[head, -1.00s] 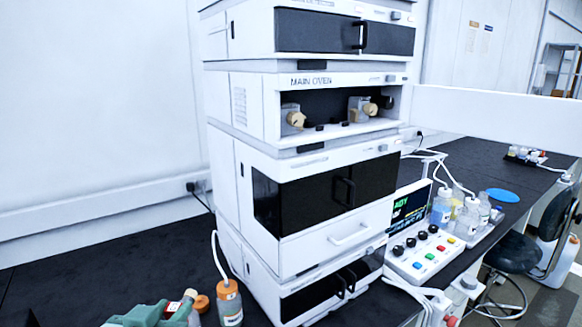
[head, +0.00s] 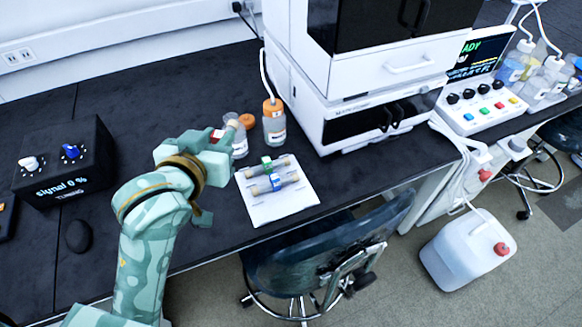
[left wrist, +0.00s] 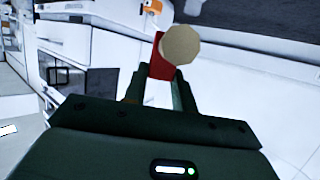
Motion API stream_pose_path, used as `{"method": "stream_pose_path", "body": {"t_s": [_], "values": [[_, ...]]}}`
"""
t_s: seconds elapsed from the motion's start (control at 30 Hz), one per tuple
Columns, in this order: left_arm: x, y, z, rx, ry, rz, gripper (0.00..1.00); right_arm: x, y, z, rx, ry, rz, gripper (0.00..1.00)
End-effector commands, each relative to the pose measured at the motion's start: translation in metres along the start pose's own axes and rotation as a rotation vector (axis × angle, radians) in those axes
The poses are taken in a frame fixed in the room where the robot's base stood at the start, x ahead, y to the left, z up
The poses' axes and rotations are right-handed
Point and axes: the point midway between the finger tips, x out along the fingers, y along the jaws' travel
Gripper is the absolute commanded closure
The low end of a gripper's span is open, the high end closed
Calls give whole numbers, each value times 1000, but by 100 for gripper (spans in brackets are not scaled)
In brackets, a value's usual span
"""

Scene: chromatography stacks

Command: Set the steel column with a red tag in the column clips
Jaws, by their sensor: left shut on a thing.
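My left gripper (head: 218,142) is shut on the column with the red tag (head: 217,134) and holds it above the bench, near the white mat. In the left wrist view the column's round beige end (left wrist: 181,45) and its red tag (left wrist: 160,66) show between the fingers (left wrist: 155,88). The rest of the column is hidden by my gripper. The column clips are not in view now. My right gripper is not in view.
A white mat (head: 262,214) holds two columns, one with a green tag (head: 267,164) and one with a blue tag (head: 276,182). An orange-capped bottle (head: 274,128) stands beside the white instrument stack (head: 345,82). A black signal box (head: 62,165) is at left.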

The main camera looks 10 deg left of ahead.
Motion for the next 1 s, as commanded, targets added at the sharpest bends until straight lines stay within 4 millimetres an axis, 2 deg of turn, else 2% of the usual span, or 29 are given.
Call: {"method": "stream_pose_path", "body": {"t_s": [0.17,0.27,0.47,0.57,0.7,0.9,1.0], "values": [[5,7,-27,11,7,28,97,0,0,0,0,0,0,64],[14,30,-38,40,3,99,97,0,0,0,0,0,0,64],[35,97,-42,126,-1,321,97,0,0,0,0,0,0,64],[45,139,-29,183,-5,473,97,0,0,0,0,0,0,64],[56,188,8,256,-10,681,97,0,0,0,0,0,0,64],[60,221,63,313,-9,853,97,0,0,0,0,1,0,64],[58,229,79,324,-5,891,97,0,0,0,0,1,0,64]]}}
